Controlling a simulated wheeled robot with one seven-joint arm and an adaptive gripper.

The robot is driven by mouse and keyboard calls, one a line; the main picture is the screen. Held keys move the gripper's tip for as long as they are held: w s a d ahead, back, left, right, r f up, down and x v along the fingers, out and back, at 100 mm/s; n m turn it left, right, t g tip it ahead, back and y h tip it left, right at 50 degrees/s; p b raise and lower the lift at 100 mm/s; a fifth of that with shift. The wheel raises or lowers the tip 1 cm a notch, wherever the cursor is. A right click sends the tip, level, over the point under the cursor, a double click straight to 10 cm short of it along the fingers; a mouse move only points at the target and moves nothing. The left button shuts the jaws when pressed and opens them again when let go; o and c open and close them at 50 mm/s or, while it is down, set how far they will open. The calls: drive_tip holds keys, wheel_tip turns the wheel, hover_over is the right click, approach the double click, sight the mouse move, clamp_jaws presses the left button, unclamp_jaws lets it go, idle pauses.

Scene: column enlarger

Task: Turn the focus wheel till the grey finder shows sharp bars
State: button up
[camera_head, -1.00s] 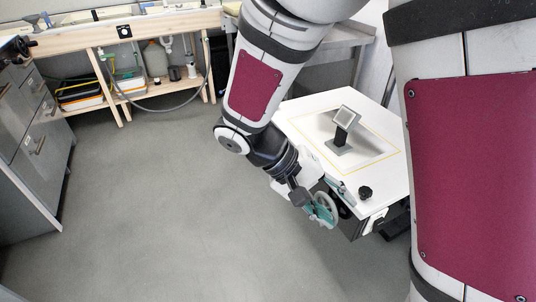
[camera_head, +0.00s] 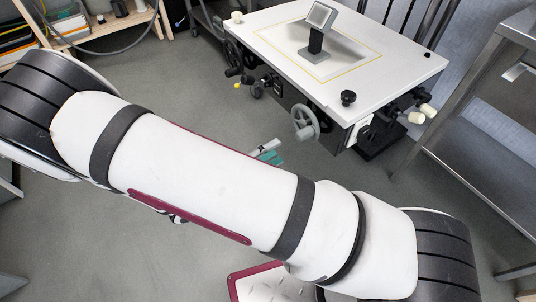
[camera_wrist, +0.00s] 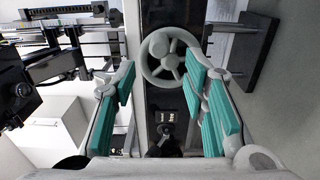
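A grey spoked wheel (camera_head: 305,122) is on the front of the white-topped column enlarger table. It also shows in the wrist view (camera_wrist: 170,53), upper middle, face-on. The grey finder (camera_head: 319,17) stands tilted on a dark post on the white board; its face is too small here to tell any bars. My gripper (camera_wrist: 163,98) is open, with teal pads wide apart and nothing between them. The wheel lies ahead, beyond the pads and apart from them. In the head view only a bit of teal finger (camera_head: 268,154) shows above my arm; the rest is hidden.
A black knob (camera_head: 348,97) sits on the board's near corner. Black handwheels (camera_head: 232,53) are at the table's left side, and cream-handled knobs (camera_head: 417,117) at its right. A metal bench (camera_head: 477,110) stands at the right.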

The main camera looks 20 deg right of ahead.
sight(298, 138)
drive_tip(key=shift+x, duration=3.95)
drive_tip(key=shift+d, duration=0.25)
clamp_jaws()
drive_tip(key=shift+f, duration=0.3)
drive_tip(key=shift+w+a+f+b, duration=0.1)
drive_tip(key=shift+w+f+b, duration=0.1)
drive_tip(key=shift+f+b, duration=1.35)
drive_tip(key=shift+f, duration=0.4)
